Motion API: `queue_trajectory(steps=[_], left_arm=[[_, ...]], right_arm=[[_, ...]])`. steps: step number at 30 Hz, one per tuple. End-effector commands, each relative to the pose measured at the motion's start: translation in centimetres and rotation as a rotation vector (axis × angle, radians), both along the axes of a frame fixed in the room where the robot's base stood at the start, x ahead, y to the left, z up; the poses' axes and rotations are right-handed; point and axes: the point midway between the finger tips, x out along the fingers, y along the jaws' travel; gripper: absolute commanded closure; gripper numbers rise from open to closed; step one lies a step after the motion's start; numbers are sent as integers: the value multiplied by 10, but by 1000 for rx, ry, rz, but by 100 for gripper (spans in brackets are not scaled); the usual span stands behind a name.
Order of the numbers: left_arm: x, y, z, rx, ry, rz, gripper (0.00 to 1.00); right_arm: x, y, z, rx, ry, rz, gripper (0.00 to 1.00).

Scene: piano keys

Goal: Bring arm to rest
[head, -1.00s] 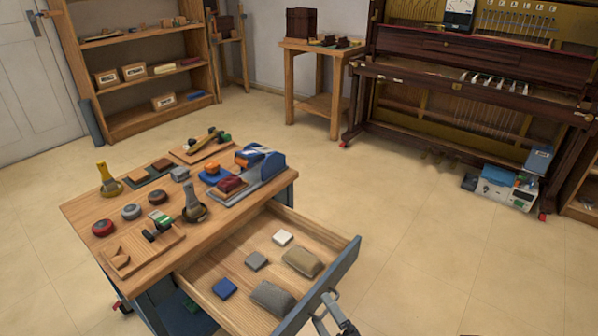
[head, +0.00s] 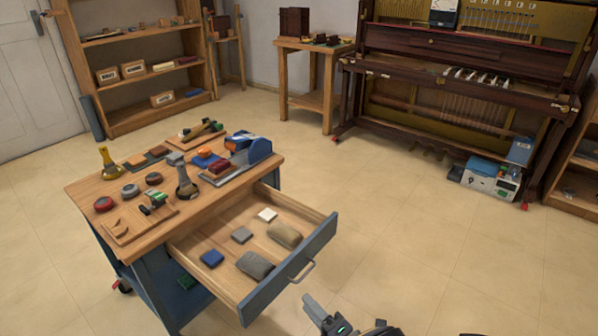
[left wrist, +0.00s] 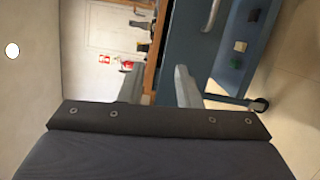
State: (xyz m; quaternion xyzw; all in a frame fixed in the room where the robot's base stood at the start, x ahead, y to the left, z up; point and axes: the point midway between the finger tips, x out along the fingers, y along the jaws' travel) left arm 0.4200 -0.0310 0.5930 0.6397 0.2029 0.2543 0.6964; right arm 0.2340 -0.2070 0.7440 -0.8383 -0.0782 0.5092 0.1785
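My left gripper (head: 345,318) is at the bottom edge of the head view, in front of the open drawer and apart from its handle (head: 303,272). In the left wrist view, its two grey fingers (left wrist: 158,86) stand apart with nothing between them, so it is open. The drawer (head: 318,250) of the wooden workbench (head: 100,188) is pulled out. It holds a white block, a grey block, a blue block and two larger greyish pads. My right gripper is not in view.
The workbench top carries several tools, round tins and a blue-and-orange device (head: 248,148). An upright piano (head: 440,70) stands at the back right, with a blue-and-white box (head: 490,178) by its foot. The floor right of the drawer is clear.

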Motion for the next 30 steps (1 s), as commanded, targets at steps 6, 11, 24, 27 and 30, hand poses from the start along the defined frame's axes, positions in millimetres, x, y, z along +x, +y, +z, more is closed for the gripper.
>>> queue_trajectory(steps=[6,11,24,27,30], left_arm=[[3,38,16,-234,-10,165,69],[-1,77,29,-476,-48,351,69],[-79,206,75,-1460,-568,1382,69],[-103,221,87,-1635,-773,1648,69],[-125,230,99,-1777,-1005,1918,69]], right_arm=[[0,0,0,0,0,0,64],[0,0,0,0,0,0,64],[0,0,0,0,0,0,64],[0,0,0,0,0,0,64],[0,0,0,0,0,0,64]])
